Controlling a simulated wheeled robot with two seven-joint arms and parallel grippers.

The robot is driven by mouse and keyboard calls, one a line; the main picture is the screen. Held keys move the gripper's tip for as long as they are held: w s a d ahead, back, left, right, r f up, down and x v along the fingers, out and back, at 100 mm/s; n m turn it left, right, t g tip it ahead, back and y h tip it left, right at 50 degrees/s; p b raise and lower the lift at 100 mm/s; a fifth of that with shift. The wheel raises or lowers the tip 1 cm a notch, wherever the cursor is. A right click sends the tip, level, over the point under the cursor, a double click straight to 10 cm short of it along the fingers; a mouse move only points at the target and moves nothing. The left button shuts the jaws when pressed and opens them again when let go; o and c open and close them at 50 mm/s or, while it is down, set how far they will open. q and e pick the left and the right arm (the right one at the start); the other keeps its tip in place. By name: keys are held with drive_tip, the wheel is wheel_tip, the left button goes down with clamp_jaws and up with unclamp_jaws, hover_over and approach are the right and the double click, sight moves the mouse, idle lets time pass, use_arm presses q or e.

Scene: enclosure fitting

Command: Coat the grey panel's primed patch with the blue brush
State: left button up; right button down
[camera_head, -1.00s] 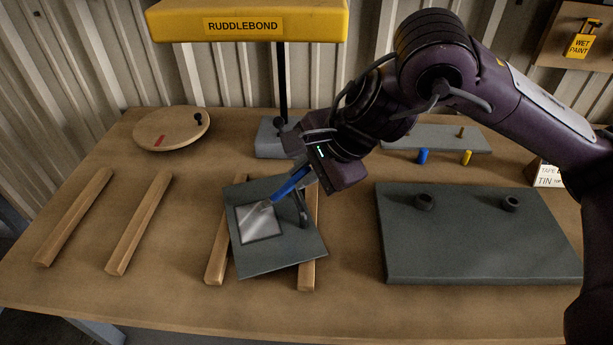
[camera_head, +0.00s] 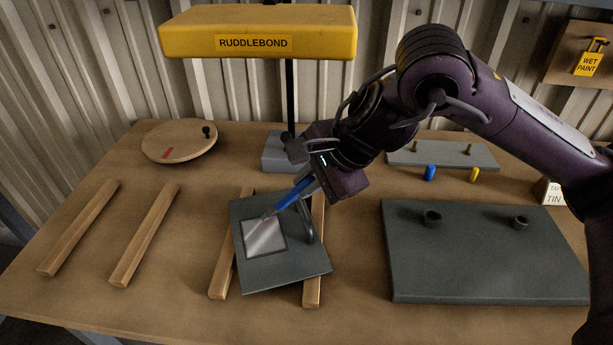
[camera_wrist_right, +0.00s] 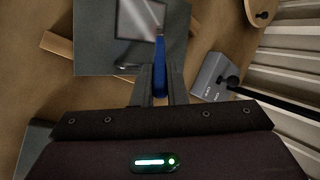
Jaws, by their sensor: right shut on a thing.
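The grey panel (camera_head: 285,268) lies slightly turned across two wooden battens, left of centre in the head view. Its primed patch (camera_head: 264,240) is a pale, shiny square with a dark border. My right gripper (camera_head: 308,196) is shut on the blue brush (camera_head: 293,194), above the panel's back edge. The brush slants down to the left and its tip is at the patch's upper part; I cannot tell whether it touches. In the right wrist view the blue brush (camera_wrist_right: 160,75) points from between the fingers to the patch (camera_wrist_right: 141,20). My left gripper is not in view.
A lamp with a yellow hood (camera_head: 258,32) stands behind the panel. A round wooden board (camera_head: 180,141) lies back left. A large dark plate (camera_head: 484,255) with two collars lies right. Blue (camera_head: 429,172) and yellow (camera_head: 475,175) pegs stand behind it. Two bare battens (camera_head: 145,235) lie left.

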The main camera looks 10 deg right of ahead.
drive_tip(key=shift+s+p, duration=0.5)
drive_tip(key=shift+s, duration=2.55)
drive_tip(key=shift+w+b, duration=0.6)
drive_tip(key=shift+w, duration=3.1)
wheel_tip(320, 180, up, 6)
drive_tip(key=p, duration=0.5)
drive_tip(key=shift+a, duration=0.1)
